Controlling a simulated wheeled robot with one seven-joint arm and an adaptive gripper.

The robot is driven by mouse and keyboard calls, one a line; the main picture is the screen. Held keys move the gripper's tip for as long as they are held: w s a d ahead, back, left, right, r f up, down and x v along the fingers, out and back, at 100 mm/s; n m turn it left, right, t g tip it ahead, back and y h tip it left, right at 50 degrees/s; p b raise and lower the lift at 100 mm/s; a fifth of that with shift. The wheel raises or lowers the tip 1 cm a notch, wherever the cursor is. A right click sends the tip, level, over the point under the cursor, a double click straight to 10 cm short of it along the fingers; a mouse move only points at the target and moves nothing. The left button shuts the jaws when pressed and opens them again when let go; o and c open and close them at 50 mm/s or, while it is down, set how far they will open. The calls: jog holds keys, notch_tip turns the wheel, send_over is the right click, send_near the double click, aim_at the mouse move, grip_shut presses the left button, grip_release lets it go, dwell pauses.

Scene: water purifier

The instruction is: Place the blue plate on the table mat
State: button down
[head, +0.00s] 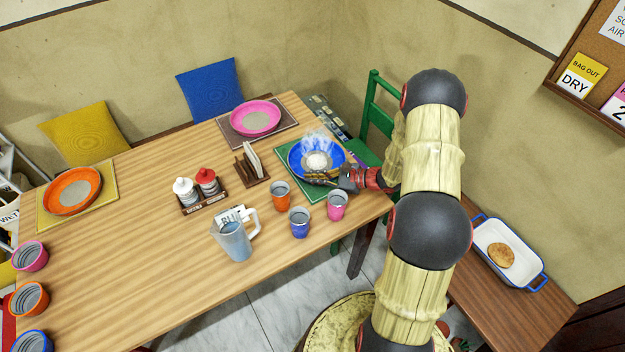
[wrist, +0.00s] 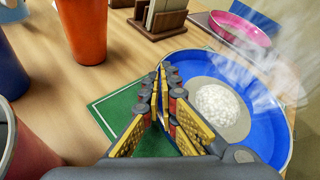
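The blue plate (head: 301,171) holds a round white steaming food (head: 317,160) and lies over the green table mat (head: 284,158) at the table's right end. The mat shows along the plate's left and front sides. I cannot tell whether the plate fully touches it. My gripper (head: 312,178) is at the plate's near rim. In the wrist view, the yellow-padded fingers (wrist: 168,80) are close together with the rim of the blue plate (wrist: 264,148) between them. The green mat (wrist: 118,105) shows under and left of the fingers; their bodies hide part of the rim.
Orange (head: 281,196), blue (head: 299,222) and pink (head: 337,205) cups stand close in front of the mat. A napkin holder (head: 250,166) stands left of it, a pitcher (head: 235,238) further left. A pink plate (head: 255,118) lies behind. A green chair (head: 372,128) stands beside the table.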

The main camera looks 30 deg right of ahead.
jog(key=c, duration=2.1)
grip_release()
jog(key=shift+c, duration=0.2)
jog(key=shift+o, duration=0.5)
jog(key=p+v, duration=0.3)
jog(key=v, duration=0.8)
jog(key=shift+s+d+r, duration=0.15)
jog(key=shift+s+r, duration=0.1)
jog(key=shift+r, duration=0.1)
jog(key=s+a+r+n+g+h, duration=0.1)
jog(key=s+a+r+n+g, duration=0.25)
jog(key=a+r+n, duration=0.4)
jog(key=s+a+r+n+g+h, duration=0.1)
jog(key=s+a+r+n+g, duration=0.3)
jog(key=a+r, duration=0.65)
jog(key=s+a+r+n+t+h, duration=0.3)
jog(key=s+r+n+h, duration=0.4)
jog(key=s+r+n, duration=0.5)
notch_tip(320, 180, up, 3)
jog(key=shift+s+a+f+n, duration=0.2)
jog(key=shift+s+a+n, duration=0.2)
jog(key=shift+s, duration=0.2)
